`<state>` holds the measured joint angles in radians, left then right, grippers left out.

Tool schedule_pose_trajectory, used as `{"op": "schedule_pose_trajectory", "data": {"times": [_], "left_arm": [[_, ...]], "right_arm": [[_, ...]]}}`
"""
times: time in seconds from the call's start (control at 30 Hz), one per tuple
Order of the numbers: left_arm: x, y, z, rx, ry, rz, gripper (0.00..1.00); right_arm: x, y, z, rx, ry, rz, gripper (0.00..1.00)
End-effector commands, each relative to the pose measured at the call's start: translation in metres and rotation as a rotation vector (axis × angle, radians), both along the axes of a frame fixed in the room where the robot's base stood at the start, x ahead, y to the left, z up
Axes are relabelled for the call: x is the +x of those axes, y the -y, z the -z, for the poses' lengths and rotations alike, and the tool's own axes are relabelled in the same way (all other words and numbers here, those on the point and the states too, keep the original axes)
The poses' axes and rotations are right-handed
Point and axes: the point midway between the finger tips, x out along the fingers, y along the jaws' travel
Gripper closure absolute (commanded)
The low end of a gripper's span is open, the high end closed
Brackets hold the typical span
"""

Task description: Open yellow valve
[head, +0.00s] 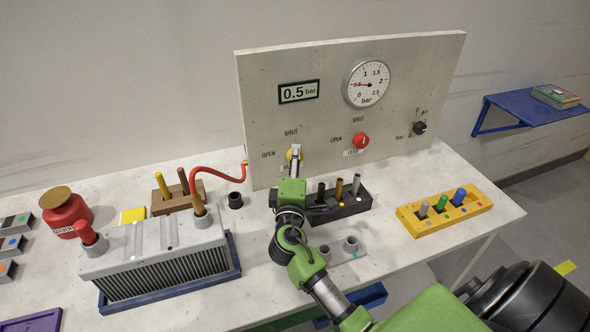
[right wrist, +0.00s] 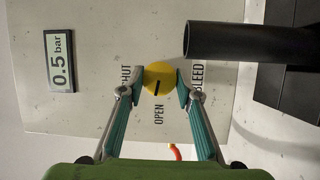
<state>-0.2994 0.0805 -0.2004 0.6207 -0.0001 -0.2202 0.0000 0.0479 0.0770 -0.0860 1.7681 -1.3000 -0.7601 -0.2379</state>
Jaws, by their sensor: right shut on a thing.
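The yellow valve (head: 290,155) is a round knob low on the left of the grey panel. It also shows in the right wrist view (right wrist: 158,72), where its short black mark lies on the side towards the word OPEN. In the head view SHUT is printed above the knob and OPEN to its left. My right gripper (head: 296,153) has its fingers on both sides of the knob and is shut on it; in the right wrist view the fingertips (right wrist: 160,83) touch its edges. The gripper partly hides the knob in the head view. My left gripper is not in view.
The digital display (head: 299,92) reads 0.5 bar and the dial gauge (head: 367,84) needle points near 0.5. A red knob (head: 361,141) sits right of the yellow one. A black rack (head: 348,207) stands close by my right arm; a red hose (head: 215,171) runs to the panel's left.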

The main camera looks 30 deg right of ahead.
Motion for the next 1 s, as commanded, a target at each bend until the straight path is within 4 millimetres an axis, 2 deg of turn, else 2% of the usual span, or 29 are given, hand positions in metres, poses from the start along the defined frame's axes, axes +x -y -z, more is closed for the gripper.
{"op": "schedule_pose_trajectory", "data": {"times": [0.03,0.3,0.97,1.0], "left_arm": [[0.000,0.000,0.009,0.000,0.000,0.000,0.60],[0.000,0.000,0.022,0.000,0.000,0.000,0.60],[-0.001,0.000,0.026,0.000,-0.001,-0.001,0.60],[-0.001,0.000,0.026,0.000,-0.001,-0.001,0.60]], "right_arm": [[0.000,0.000,0.006,-0.031,-0.008,-0.001,0.90],[0.000,0.000,0.004,-0.156,-0.039,-0.001,0.90],[0.000,0.000,0.002,-0.206,-0.052,-0.002,0.90],[0.000,0.000,0.002,-0.205,-0.052,-0.002,0.58]]}}
